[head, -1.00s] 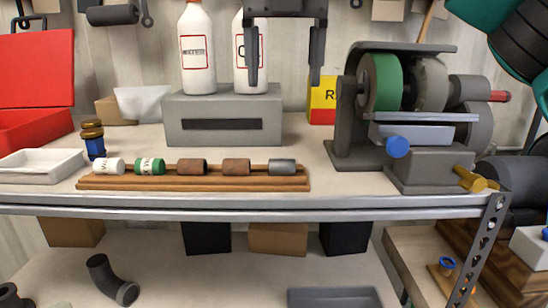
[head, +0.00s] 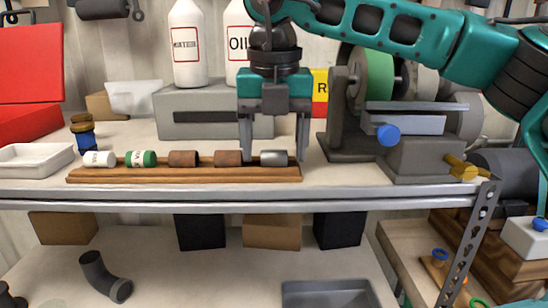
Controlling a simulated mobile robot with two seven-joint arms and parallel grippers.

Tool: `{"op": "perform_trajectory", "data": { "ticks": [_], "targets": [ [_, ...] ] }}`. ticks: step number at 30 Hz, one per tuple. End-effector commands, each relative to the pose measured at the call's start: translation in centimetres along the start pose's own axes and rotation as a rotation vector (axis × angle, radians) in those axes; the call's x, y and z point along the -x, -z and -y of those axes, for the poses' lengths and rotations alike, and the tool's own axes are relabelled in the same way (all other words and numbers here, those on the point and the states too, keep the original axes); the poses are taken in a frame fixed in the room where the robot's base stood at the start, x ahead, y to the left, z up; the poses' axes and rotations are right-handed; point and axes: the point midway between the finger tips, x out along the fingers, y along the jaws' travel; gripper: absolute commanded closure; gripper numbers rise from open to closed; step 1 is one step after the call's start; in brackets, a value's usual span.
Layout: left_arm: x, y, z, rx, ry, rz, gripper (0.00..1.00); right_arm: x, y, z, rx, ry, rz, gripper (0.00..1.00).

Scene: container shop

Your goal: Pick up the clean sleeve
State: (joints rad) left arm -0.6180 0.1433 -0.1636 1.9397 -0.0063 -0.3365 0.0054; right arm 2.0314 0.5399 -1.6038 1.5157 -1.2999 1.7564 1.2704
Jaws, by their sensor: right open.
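The clean sleeve is the grey metal cylinder (head: 274,158) lying at the right end of the wooden rack (head: 185,174). My right gripper (head: 273,156) is open and points down over it. Its two fingers reach down on either side of the sleeve, one at each end, and it is not clamped. Two rusty brown sleeves (head: 183,159) (head: 228,158) lie to the left on the same rack. My left gripper is not in view.
A white-labelled roll (head: 99,159) and a green one (head: 141,158) lie at the rack's left end. A grey box (head: 180,125) stands behind the rack. A bench grinder (head: 362,85) stands right of my gripper. A white tray (head: 35,160) is at far left.

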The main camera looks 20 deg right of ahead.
Motion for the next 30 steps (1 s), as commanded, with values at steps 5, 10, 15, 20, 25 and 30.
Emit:
{"op": "perform_trajectory", "data": {
  "ticks": [5,10,15,20,25,30],
  "targets": [
    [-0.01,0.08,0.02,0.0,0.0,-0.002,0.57,-0.02,0.0,0.0,0.0,0.0,0.0,0.28],
    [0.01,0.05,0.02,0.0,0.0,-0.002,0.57,0.01,-0.01,0.0,0.0,0.0,0.001,0.43],
    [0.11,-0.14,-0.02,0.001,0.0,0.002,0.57,0.02,0.0,0.0,0.0,0.0,0.001,0.59],
    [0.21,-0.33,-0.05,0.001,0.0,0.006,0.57,0.03,0.0,0.0,0.0,0.0,0.001,0.75],
    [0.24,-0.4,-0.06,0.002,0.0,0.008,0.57,0.04,0.0,0.0,0.0,0.0,0.001,0.91],
    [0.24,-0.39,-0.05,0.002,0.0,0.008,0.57,0.07,-0.01,-0.01,0.0,0.0,0.001,0.92]
  ]
}}
